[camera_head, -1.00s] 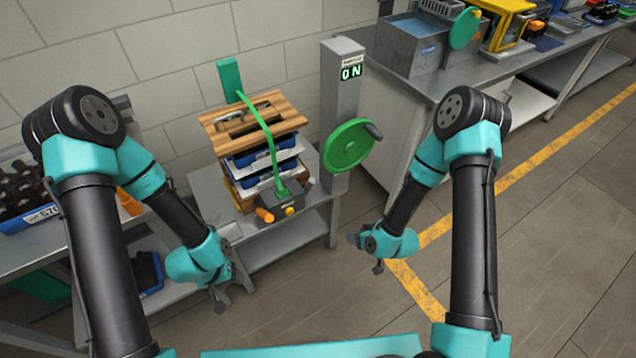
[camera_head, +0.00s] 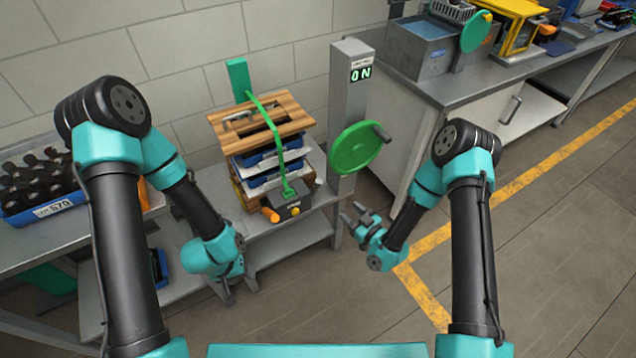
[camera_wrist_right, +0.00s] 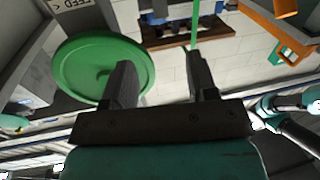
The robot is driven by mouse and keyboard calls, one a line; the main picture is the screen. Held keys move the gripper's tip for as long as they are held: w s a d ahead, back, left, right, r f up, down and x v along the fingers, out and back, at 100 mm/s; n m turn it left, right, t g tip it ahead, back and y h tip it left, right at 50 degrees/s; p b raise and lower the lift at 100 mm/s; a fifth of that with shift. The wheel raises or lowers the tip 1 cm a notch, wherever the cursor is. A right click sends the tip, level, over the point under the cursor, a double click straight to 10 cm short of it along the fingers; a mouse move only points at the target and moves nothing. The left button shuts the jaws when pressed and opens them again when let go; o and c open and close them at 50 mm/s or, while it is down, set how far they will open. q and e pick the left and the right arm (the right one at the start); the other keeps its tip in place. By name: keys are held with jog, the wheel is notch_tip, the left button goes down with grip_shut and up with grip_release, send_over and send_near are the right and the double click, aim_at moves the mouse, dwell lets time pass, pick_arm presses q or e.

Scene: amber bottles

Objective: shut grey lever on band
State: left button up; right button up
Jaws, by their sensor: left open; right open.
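A green band (camera_head: 270,130) runs from a green post (camera_head: 238,80) over a stack of trays with a wooden top (camera_head: 262,118). It ends at a dark grey buckle box (camera_head: 288,203) with an orange handle (camera_head: 271,215) and a yellow knob (camera_head: 295,211). I cannot make out a separate grey lever on it. My left gripper (camera_head: 228,292) is low in front of the bench, mostly behind its wrist, apart from the buckle. My right gripper (camera_head: 352,217) is open and empty, right of the buckle, below the green wheel. Its open fingers (camera_wrist_right: 163,75) show in the right wrist view.
A green handwheel (camera_head: 355,147) sits on a grey post (camera_head: 348,95) right of the stack; it also shows in the right wrist view (camera_wrist_right: 100,68). A blue crate of dark bottles (camera_head: 55,205) stands at left. Floor right of the bench is clear.

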aim_at(318, 182)
jog(key=x, duration=1.7)
jog(key=shift+w, duration=0.1)
grip_shut()
